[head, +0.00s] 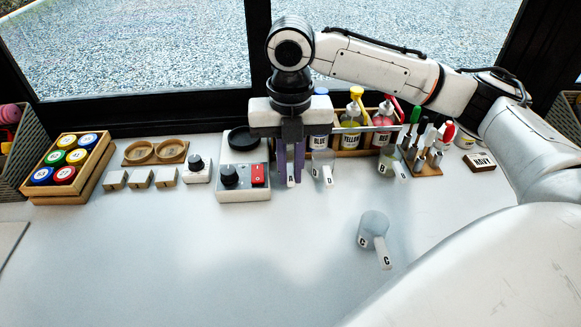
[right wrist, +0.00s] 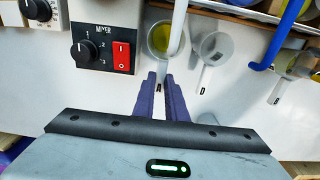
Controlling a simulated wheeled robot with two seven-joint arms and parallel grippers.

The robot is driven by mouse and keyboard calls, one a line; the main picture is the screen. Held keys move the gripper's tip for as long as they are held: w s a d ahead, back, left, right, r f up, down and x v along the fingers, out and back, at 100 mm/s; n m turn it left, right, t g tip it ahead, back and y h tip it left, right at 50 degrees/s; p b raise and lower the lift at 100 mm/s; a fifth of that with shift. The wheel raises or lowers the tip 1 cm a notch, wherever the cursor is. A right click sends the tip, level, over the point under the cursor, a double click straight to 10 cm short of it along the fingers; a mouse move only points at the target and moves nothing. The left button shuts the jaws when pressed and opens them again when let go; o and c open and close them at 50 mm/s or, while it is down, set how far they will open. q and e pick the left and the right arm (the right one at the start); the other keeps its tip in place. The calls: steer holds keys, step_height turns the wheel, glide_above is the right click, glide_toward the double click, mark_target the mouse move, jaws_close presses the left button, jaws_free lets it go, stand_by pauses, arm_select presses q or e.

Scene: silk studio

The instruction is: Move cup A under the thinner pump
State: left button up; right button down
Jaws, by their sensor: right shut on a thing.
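My right gripper (head: 291,178) points down in front of the pump rack, its purple fingers shut on the handle of cup A (head: 291,181). In the right wrist view, the fingers (right wrist: 162,88) close on the handle, and the cup A bowl (right wrist: 160,38) holds something yellow. A pale, whitish pump spout (right wrist: 179,25) reaches over the right side of that bowl. Whether its outlet is centred over the cup cannot be told. In the head view, my gripper hides the bowl and the pump behind it. My left gripper is not in view.
Cup D (head: 322,168) stands just right of cup A, cup B (head: 391,165) farther right, cup C (head: 374,229) nearer the front. The mixer (head: 243,190) is close on the left. The yellow pump (head: 355,96) and other pumps line the back.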

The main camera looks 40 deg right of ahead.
steer(key=shift+f, duration=0.55)
steer(key=c, duration=1.7)
jaws_free()
steer(key=shift+r, duration=0.1)
step_height(320, 180, up, 10)
steer(key=shift+r+p, duration=0.1)
steer(key=shift+p, duration=0.45)
